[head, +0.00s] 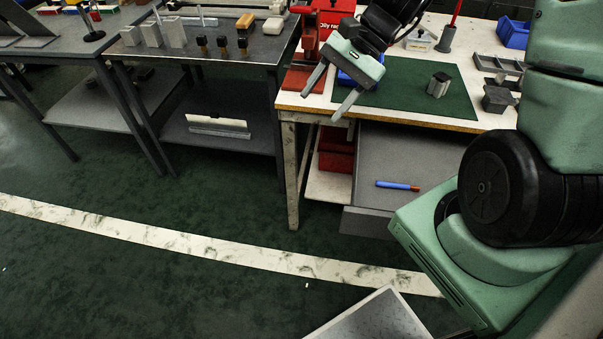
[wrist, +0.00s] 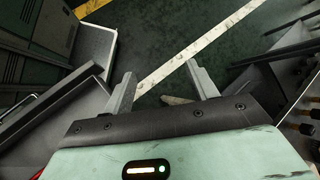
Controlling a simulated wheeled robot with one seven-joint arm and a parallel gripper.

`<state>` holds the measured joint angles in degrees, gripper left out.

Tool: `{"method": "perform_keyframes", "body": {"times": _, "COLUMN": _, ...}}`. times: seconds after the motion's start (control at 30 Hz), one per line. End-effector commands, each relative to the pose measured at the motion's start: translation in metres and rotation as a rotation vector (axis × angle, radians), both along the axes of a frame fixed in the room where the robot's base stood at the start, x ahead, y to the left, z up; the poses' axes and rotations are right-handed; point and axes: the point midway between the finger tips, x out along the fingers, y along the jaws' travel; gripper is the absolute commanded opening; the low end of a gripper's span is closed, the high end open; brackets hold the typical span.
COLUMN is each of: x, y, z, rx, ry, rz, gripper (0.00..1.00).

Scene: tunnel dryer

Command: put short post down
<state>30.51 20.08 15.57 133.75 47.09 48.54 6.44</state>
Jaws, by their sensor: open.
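I cannot tell which of these is the task's short post.
Taller pale blocks (head: 152,34) stand left of the dark posts. The workbench holds a red box (head: 333,14), a blue bin (head: 514,33) and a grey tray (head: 498,64). The floor in front is clear.

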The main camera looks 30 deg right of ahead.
Motion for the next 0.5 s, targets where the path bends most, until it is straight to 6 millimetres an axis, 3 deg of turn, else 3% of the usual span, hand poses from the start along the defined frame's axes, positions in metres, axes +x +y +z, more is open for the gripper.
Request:
{"method": "perform_keyframes", "body": {"times": 0.03, "x": -0.015, "y": 0.029, "z": 0.005, "rx": -0.056, "ry": -0.035, "rz": 0.161, "gripper": 0.58}}
{"method": "perform_keyframes", "body": {"times": 0.2, "x": -0.069, "y": 0.091, "z": 0.015, "rx": -0.223, "ry": -0.176, "rz": 0.656, "gripper": 0.58}}
{"method": "perform_keyframes", "body": {"times": 0.33, "x": -0.110, "y": 0.121, "z": 0.022, "rx": -0.334, "ry": -0.317, "rz": 1.025, "gripper": 0.58}}
{"method": "perform_keyframes", "body": {"times": 0.5, "x": -0.148, "y": 0.142, "z": 0.030, "rx": -0.438, "ry": -0.499, "rz": 1.405, "gripper": 0.58}}
